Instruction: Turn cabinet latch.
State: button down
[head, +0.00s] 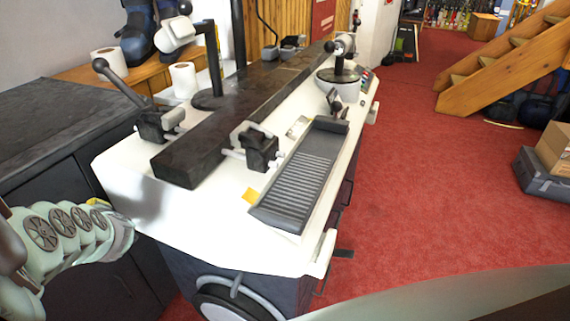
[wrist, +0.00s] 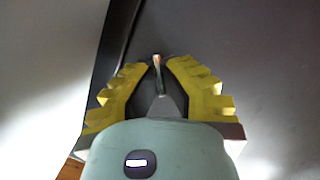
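In the wrist view, my gripper (wrist: 157,66) has two yellow ridged fingers standing apart, so it is open. A small, shiny upright metal piece, which looks like the latch (wrist: 157,62), shows between the fingertips. I cannot tell whether either finger touches it. Behind it is a dark grey panel (wrist: 235,50) with a seam to the left of the latch. In the head view, a dark cabinet (head: 60,190) stands at the left, beside my pale green arm.
A white-topped bench (head: 130,190) with clamps, a dark bar and a ridged grey tray (head: 300,175) stands right of my arm, close to it. Paper rolls (head: 184,78) stand behind. Red carpet (head: 440,190) lies open to the right, before wooden stairs (head: 500,65).

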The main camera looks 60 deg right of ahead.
jog(key=shift+d, duration=0.1)
jog(key=shift+d+f+m+g+y+b, duration=0.1)
jog(key=shift+m+g+y+b, duration=0.3)
jog(key=shift+m+y+b, duration=1.15)
jog(key=shift+m+h+b, duration=0.25)
jog(key=shift+m+b, duration=0.1)
jog(key=shift+m, duration=0.1)
jog(key=c, duration=1.1)
grip_release()
jog(key=shift+r, duration=0.25)
